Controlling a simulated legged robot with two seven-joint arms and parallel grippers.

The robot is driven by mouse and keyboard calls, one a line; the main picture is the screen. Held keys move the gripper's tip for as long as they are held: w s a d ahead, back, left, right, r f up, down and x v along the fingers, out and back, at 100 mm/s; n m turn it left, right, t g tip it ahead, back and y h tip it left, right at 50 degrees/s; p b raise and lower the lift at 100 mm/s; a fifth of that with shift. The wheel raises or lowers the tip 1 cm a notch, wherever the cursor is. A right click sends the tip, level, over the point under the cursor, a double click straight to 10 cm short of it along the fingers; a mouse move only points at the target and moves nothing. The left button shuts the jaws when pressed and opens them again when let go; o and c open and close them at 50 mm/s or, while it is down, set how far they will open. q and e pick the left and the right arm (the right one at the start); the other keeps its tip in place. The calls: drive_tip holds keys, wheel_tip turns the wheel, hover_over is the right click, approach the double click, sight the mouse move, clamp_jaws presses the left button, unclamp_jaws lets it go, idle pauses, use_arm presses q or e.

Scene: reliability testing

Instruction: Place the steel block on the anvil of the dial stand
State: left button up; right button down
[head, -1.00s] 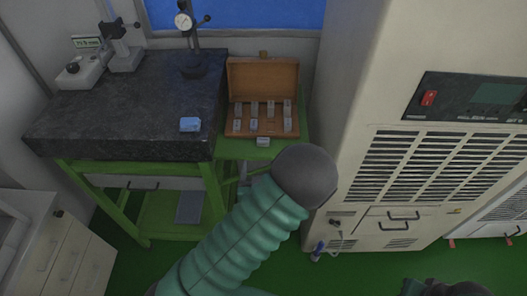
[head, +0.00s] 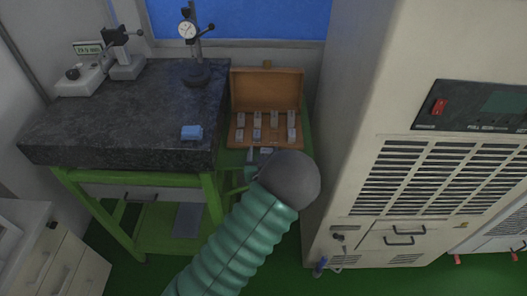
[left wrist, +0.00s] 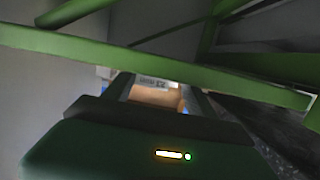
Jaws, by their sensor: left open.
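The dial stand (head: 197,72) stands at the back right of the dark granite plate, its round white dial (head: 187,30) above the anvil; no block shows on the anvil. An open wooden case (head: 265,85) with several small steel blocks sits right of the plate. A steel block (head: 266,150) lies at the case's front edge, partly hidden by my left arm. My left gripper (left wrist: 157,88) is open; in the left wrist view a pale marked block (left wrist: 152,82) shows beyond and between its fingers. I cannot tell whether they touch it. My right gripper is out of view.
The granite plate (head: 110,120) bears a blue item (head: 192,132) and another instrument (head: 125,62). Green frame bars (left wrist: 160,62) cross the left wrist view. A tall beige cabinet (head: 350,130) closes the right side.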

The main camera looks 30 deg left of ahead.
use_arm(q)
drive_tip(key=shift+d+r, duration=0.25)
drive_tip(key=shift+d, duration=0.6)
drive_tip(key=c, duration=0.3)
drive_tip(key=shift+d+r, duration=0.1)
drive_tip(key=shift+d, duration=0.3)
drive_tip(key=c, duration=0.5)
drive_tip(key=shift+a, duration=0.45)
drive_tip(key=c, duration=0.5)
drive_tip(key=shift+s+a+f, duration=0.15)
drive_tip(key=shift+a+f, duration=0.1)
drive_tip(key=shift+a, duration=0.05)
clamp_jaws()
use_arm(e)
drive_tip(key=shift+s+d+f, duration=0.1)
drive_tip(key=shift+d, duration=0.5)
